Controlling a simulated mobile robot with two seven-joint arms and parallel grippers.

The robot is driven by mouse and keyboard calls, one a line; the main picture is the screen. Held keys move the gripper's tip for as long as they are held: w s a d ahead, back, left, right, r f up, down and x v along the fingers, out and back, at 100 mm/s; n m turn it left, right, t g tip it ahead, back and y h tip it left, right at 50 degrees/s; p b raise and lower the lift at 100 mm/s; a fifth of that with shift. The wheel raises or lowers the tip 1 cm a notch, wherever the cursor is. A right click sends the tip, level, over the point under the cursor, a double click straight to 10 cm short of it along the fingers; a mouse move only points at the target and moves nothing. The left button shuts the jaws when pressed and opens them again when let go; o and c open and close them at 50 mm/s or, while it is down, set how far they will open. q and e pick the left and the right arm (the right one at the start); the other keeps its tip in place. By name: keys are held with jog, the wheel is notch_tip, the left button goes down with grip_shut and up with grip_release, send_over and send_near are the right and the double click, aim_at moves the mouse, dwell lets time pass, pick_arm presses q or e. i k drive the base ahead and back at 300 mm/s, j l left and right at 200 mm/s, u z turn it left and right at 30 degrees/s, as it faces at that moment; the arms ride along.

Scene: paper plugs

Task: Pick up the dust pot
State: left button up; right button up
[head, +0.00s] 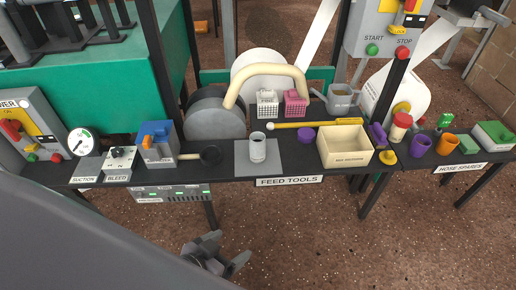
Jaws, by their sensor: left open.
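A small pale grey, cup-like pot (258,150) stands upright on a grey square mat (243,168) above the "FEED TOOLS" label. It looks like the dust pot, though I can read no name on it. My left gripper (228,250) is in the lower middle of the head view, below the front edge of the bench and apart from the pot. Its fingers are spread and nothing is between them. My right gripper is not in view.
A cream box (344,149) stands right of the mat, with a yellow rod (300,125) behind. A grey drum with a cream hose (273,69) stands behind the mat. A dark round-ended tool (210,154) lies to the left. Floor is clear before the bench (225,170).

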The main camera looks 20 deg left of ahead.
aim_at(258, 148)
jog(key=i+l, duration=0.7)
jog(key=i+l+u, duration=0.1)
jog(key=u, duration=0.4)
jog(key=i+l+u, duration=0.15)
jog(key=u, duration=0.35)
jog(key=i+u, duration=0.3)
jog(key=i, duration=0.15)
